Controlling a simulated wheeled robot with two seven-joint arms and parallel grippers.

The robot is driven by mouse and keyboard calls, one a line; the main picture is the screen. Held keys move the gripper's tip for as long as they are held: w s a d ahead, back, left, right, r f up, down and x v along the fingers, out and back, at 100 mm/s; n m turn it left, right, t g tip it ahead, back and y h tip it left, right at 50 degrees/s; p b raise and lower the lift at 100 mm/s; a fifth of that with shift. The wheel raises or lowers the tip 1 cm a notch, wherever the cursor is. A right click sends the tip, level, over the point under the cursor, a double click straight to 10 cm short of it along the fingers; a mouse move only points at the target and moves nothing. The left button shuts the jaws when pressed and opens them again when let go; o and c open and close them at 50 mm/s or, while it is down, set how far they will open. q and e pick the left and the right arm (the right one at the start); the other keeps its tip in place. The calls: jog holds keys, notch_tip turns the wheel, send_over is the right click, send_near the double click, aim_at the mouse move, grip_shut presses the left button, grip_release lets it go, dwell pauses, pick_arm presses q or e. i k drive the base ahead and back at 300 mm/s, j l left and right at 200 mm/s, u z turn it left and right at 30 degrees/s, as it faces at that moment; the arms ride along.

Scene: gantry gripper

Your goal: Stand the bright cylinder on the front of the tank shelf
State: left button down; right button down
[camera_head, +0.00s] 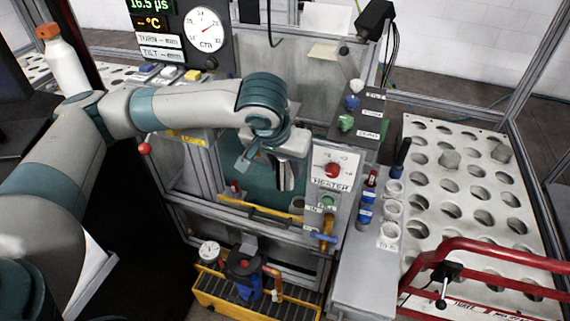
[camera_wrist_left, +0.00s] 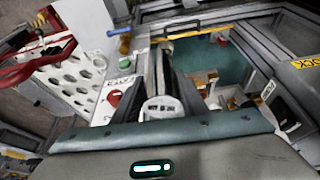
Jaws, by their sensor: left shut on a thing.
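My left gripper (camera_head: 285,182) reaches down over the teal-floored tank (camera_head: 220,175), beside the heater panel. In the left wrist view, my left gripper (camera_wrist_left: 163,85) is shut on the bright cylinder (camera_wrist_left: 162,107), whose pale round end shows between the dark fingers. In the head view the cylinder is mostly hidden by the fingers and wrist. My right gripper is not in view.
The heater panel (camera_head: 333,170) with its red knob stands close to the right of the gripper. A perforated white table (camera_head: 440,190) and red rail (camera_head: 480,247) are further right. A yellow crate of tools (camera_head: 255,305) sits below the tank.

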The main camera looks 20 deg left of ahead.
aim_at(355, 255)
jog(key=l+u, duration=0.15)
jog(key=l, duration=0.3)
jog(key=l+u, duration=0.1)
jog(key=l, duration=0.35)
jog(key=k+l+u, duration=0.15)
jog(key=l, duration=0.3)
jog(key=l+u, duration=0.1)
jog(key=l, duration=0.3)
jog(key=k+l+u, duration=0.15)
jog(key=l, duration=0.3)
jog(key=k+l+u, duration=0.1)
jog(key=l, duration=0.3)
